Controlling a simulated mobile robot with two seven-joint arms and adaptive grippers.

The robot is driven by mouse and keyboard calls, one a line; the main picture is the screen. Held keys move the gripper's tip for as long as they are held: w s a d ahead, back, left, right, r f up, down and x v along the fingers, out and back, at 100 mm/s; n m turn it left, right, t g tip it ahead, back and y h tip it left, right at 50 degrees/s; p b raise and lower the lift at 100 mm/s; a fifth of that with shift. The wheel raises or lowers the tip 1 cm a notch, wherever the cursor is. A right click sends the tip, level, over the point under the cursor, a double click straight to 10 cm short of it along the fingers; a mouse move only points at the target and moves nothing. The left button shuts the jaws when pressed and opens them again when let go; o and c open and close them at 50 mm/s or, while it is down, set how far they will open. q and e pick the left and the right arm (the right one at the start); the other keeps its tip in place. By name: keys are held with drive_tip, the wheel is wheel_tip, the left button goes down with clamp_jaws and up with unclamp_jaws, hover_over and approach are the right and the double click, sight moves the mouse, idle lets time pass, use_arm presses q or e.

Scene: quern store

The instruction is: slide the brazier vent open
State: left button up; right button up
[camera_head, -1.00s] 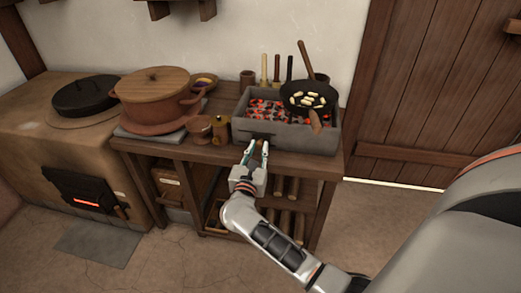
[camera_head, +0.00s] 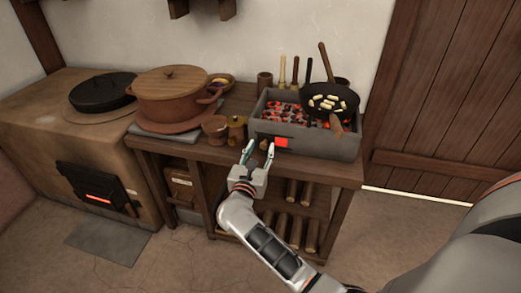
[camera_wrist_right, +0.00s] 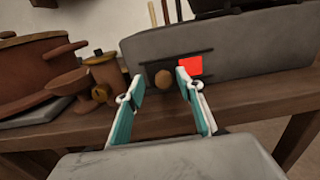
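The grey brazier (camera_head: 335,146) stands on the right end of the wooden table, with glowing coals (camera_head: 283,117) inside. On its front, a red glowing vent opening (camera_head: 281,142) shows to the right of a round brown knob (camera_wrist_right: 163,78) on a dark slide. In the right wrist view the opening (camera_wrist_right: 191,66) is partly behind the right-hand finger. My right gripper (camera_head: 258,152) is in front of the vent with its fingers apart. The knob appears between the fingertips, with gaps on both sides; I cannot tell the depth. My left gripper is not in view.
A black pan (camera_head: 331,101) rests on the brazier's right part. A small brown cup (camera_head: 215,128) and a brass-coloured pot (camera_head: 237,130) stand close left of the brazier. A large lidded pot (camera_head: 172,98) is farther left. The table edge runs below my gripper.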

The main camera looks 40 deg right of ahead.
drive_tip(key=shift+s+a+f, duration=0.1)
drive_tip(key=shift+s+a, duration=0.2)
drive_tip(key=shift+a, duration=0.05)
drive_tip(key=v, duration=1.1)
drive_tip(key=shift+a, duration=0.1)
